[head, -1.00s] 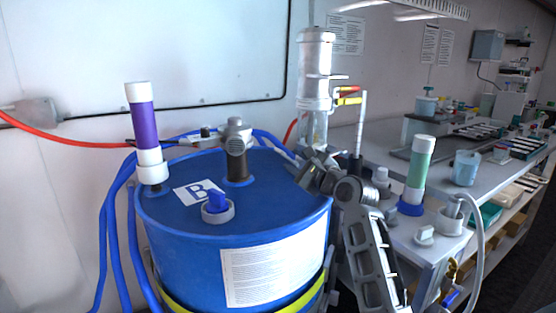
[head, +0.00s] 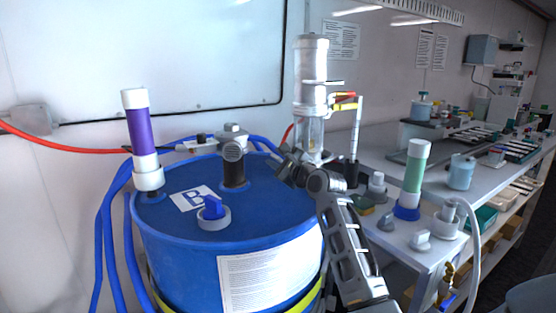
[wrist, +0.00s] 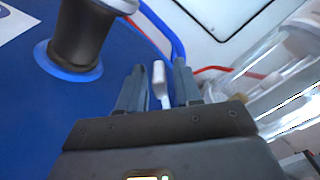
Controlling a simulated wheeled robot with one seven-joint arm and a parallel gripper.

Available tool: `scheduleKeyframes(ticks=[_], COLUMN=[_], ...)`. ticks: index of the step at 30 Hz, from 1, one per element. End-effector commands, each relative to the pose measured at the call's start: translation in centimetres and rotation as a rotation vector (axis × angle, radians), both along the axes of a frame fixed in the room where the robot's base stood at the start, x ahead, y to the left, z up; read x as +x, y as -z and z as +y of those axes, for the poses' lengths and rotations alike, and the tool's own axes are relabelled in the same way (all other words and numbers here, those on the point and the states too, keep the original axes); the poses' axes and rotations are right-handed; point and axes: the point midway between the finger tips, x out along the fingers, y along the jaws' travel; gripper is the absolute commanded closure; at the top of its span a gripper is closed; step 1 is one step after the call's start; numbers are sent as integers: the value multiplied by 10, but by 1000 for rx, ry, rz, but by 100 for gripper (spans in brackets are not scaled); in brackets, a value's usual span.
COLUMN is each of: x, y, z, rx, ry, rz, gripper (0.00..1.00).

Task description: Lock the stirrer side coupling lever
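My gripper (head: 287,158) is over the back right of the blue drum top, between the stirrer (head: 233,155) and the clear cylinder. In the wrist view my gripper (wrist: 158,78) is open. A slim white piece (wrist: 160,80), possibly the lever, shows between its two fingers with a gap on each side. I cannot tell how deep it sits between them. The stirrer's dark post (wrist: 80,40) stands to the left in the wrist view. A coupling (head: 200,143) on the red hose lies left of the stirrer head; no lever is clear there in the head view.
The clear cylinder (wrist: 275,85) is close on the gripper's right. Red hose (head: 90,145) and blue hoses run behind. A bench (head: 400,165) with equipment stands right.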

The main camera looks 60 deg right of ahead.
Motion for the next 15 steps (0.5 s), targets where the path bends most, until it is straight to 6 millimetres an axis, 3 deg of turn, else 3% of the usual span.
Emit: scheduleKeyframes(ticks=[10,15], x=[0,0], y=[0,0], z=[0,0], rx=[0,0], ry=[0,0], rz=[0,0], gripper=[100,100])
